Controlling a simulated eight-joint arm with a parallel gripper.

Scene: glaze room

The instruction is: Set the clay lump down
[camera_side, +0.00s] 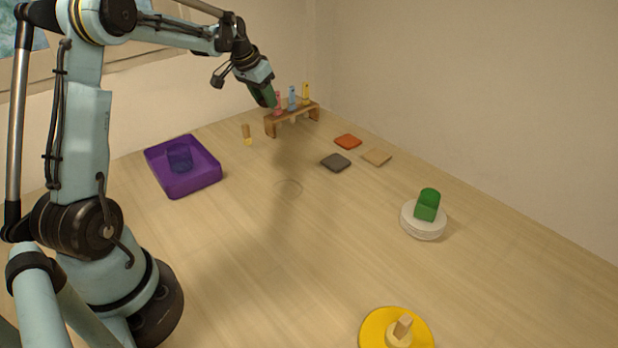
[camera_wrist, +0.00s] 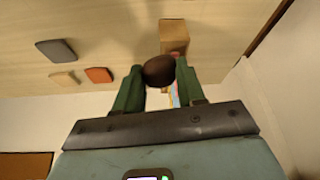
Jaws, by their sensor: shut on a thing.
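My gripper (camera_side: 269,97) is raised well above the table at the back, in front of the rack in the side view. In the wrist view its two green fingers are closed on the clay lump (camera_wrist: 159,70), a dark brown rounded piece. The lump sits between the fingertips, clear of the table. I cannot make out the lump in the side view.
A wooden rack (camera_side: 270,127) holds pink, blue and yellow items. Grey (camera_side: 335,162), orange (camera_side: 347,142) and tan (camera_side: 376,157) tiles lie nearby. A purple tray (camera_side: 183,187) is left. A green block (camera_side: 427,204) is on white discs; a yellow disc (camera_side: 371,331) is in front. The middle is clear.

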